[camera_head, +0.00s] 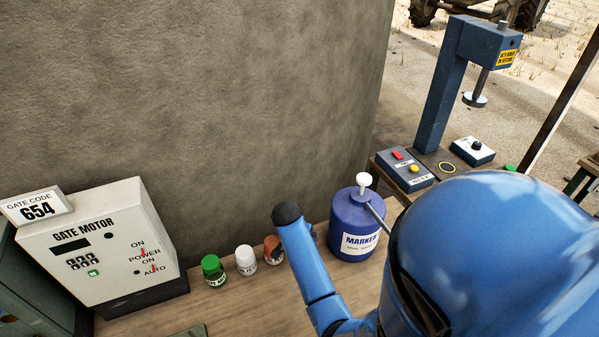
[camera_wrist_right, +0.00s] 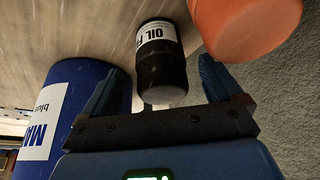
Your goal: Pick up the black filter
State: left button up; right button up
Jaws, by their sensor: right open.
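The black filter (camera_wrist_right: 164,76) is a dark cylinder with a white label reading "OIL F…", in the right wrist view. My right gripper (camera_wrist_right: 160,66) is open, with one blue finger on each side of the filter. Gaps show between the filter and both fingers, so it is not gripped. In the head view my blue right arm covers the place beside the orange filter, and I cannot make out the black filter or the right fingers there. My left gripper is in neither view.
An orange filter (camera_head: 273,250) stands close beside, large in the wrist view (camera_wrist_right: 245,22). A blue marker drum (camera_head: 357,222) is on the other side. White (camera_head: 246,260) and green (camera_head: 213,270) filters stand left. A gate motor box (camera_head: 100,240) and concrete wall (camera_head: 190,100) bound the bench.

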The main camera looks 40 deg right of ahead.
jog(key=shift+x, duration=1.6)
jog(key=shift+w, duration=0.1)
jog(key=c, duration=1.2)
jog(key=shift+r, duration=0.1)
jog(key=shift+c, duration=0.4)
jog(key=shift+r, duration=0.15)
